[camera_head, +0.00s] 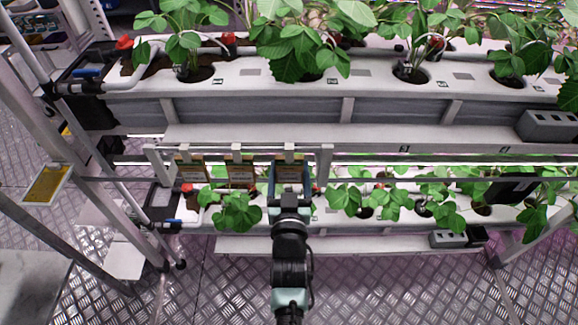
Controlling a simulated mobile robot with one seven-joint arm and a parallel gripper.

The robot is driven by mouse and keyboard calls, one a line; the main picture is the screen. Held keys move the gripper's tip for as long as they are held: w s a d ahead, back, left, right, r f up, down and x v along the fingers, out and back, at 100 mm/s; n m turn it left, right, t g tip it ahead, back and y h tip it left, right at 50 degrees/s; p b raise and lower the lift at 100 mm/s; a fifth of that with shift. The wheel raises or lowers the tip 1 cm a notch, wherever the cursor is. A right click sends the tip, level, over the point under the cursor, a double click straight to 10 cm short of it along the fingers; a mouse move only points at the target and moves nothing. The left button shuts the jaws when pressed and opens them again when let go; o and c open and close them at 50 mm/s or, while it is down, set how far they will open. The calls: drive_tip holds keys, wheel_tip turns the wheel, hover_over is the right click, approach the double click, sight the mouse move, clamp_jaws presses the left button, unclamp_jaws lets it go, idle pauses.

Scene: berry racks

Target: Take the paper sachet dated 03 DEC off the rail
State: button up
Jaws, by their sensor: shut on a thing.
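Three paper sachets hang side by side from clips on a metal rail (225,149) in front of the lower plant rack. The left sachet (191,171) and the middle sachet (240,171) are brown-orange and hang free. The right sachet (289,172) hangs under the rail's right-hand clip, directly before my gripper (290,187). My gripper is shut on this right sachet, and its fingers hide the lower part. The printed dates are too small to read, so I cannot tell which sachet says 03 DEC.
An upper white gutter (360,81) with strawberry plants runs above and behind the rail. A lower gutter (335,217) with more plants lies behind the sachets, with leaves close on both sides. Metal posts stand at the left. The patterned floor in front is clear.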

drive_tip(key=shift+r, duration=0.25)
drive_tip(key=shift+r+p, duration=0.4)
drive_tip(key=shift+p, duration=0.05)
drive_tip(key=shift+r, duration=0.1)
drive_tip(key=shift+s, duration=0.1)
drive_tip(key=s+p, duration=0.4)
drive_tip(key=s, duration=0.5)
idle(0.8)
drive_tip(key=shift+w, duration=0.1)
